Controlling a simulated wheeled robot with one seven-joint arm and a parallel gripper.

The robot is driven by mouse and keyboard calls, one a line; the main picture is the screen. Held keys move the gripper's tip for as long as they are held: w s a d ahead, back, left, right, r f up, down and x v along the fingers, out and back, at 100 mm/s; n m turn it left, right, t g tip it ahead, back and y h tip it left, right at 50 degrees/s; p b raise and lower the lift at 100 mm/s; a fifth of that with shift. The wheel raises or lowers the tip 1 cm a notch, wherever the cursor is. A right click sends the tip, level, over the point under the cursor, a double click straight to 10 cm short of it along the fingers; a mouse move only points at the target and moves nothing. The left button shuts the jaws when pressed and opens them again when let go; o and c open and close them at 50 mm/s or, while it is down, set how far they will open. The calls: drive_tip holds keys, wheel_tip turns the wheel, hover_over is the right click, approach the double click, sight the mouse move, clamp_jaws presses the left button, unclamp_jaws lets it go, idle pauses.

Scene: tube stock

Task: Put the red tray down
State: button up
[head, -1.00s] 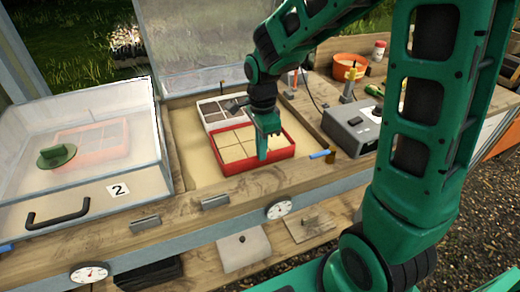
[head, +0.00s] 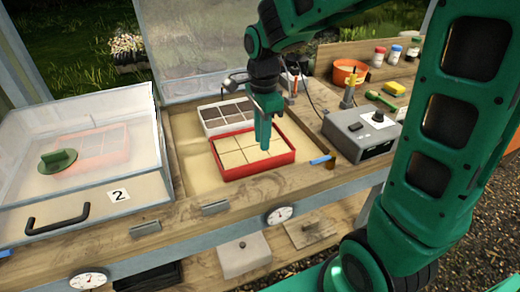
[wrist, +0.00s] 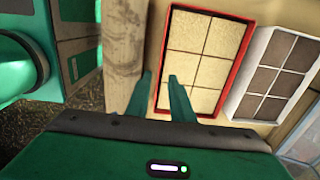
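The red tray (head: 258,171), with pale sandy fill in several square cells, sits flat on the sand bed in the open bay of the bench. It also shows in the wrist view (wrist: 241,55). My gripper (head: 265,149) is above the tray's near side, pointing down. In the wrist view, my gripper (wrist: 160,76) has its two fingers apart, one on each side of the line of the tray's near wall, with a gap around the rim. It holds nothing. How far the tips are above the rim is hard to tell.
A white tray with dark cells (head: 205,127) stands just behind the red tray. A lidded clear frame (head: 120,120) marked 2 is at left, a grey box (head: 345,142) at right. A blue-tipped tool (head: 321,160) lies on the bench's front board. Bare sand (head: 192,155) shows left of the tray.

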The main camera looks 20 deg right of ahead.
drive_tip(key=shift+r, duration=2.4)
drive_tip(key=s+d+n, duration=0.6)
drive_tip(key=s+d, duration=0.6)
drive_tip(key=s+d+f+n, duration=0.1)
drive_tip(key=s+d+n, duration=0.1)
drive_tip(key=s, duration=0.4)
drive_tip(key=s+d+f+n, duration=0.2)
drive_tip(key=s+d+n, duration=0.1)
drive_tip(key=s, duration=0.2)
drive_tip(key=shift+s+f+n, duration=0.25)
drive_tip(key=shift+s+n, duration=0.05)
drive_tip(key=shift+s, duration=0.05)
drive_tip(key=shift+w+f, duration=0.25)
drive_tip(key=shift+w, duration=0.35)
